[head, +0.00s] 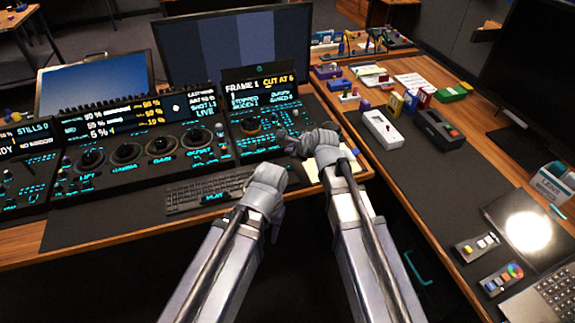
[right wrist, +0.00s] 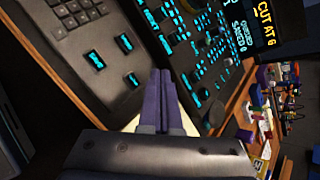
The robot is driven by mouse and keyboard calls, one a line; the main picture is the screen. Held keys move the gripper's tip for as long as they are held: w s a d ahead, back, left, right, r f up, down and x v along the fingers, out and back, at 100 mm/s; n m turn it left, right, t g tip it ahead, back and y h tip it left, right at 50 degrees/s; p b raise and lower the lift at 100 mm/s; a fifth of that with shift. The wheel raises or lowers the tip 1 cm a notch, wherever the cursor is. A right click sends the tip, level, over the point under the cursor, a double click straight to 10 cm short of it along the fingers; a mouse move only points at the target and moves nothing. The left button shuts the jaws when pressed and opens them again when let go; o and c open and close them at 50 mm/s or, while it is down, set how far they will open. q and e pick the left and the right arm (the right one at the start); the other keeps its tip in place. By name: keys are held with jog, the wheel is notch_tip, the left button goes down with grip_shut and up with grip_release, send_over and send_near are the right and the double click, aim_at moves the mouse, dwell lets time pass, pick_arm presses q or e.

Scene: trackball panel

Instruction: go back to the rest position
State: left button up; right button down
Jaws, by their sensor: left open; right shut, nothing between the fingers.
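My left gripper (head: 268,178) is the lower one in the head view, over the front edge of the desk by the right end of the keyboard (head: 205,190). It is open, with no object seen in it; its fingers are hard to make out. My right gripper (head: 300,143) is farther forward, over the lower part of the right-hand control panel (head: 255,125). In the right wrist view its two fingers (right wrist: 162,90) lie together, shut and empty, with the lit panel keys (right wrist: 190,60) beyond. The trackball panel (head: 140,160) with its dark balls stands to the left.
A pale notepad (head: 325,158) lies beside my right gripper. A white device (head: 382,130) and a dark box (head: 438,128) stand on the right desk. Monitors (head: 240,50) rise behind the panels. A laptop (head: 545,300) sits at lower right.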

jog(key=s+d+f+n+g+h, duration=0.2)
jog(key=s+d+f+n+g, duration=0.15)
jog(key=s+d+n, duration=0.55)
jog(key=s+d+f+n+g+h, duration=0.35)
jog(key=s+d+n, duration=0.35)
jog(key=s+n, duration=0.45)
pick_arm(q)
notch_tip(320, 180, up, 8)
jog(key=p, duration=0.8)
pick_arm(e)
jog(key=s+a+r+n+g, duration=0.1)
jog(key=s+a+r+n, duration=0.3)
jog(key=a+r, duration=0.4)
jog(key=s+a, duration=0.1)
jog(key=a, duration=0.2)
jog(key=shift+s+r, duration=0.2)
jog(key=shift+r, duration=0.15)
pick_arm(q)
jog(key=shift+o, duration=0.6)
jog(key=shift+r, duration=0.15)
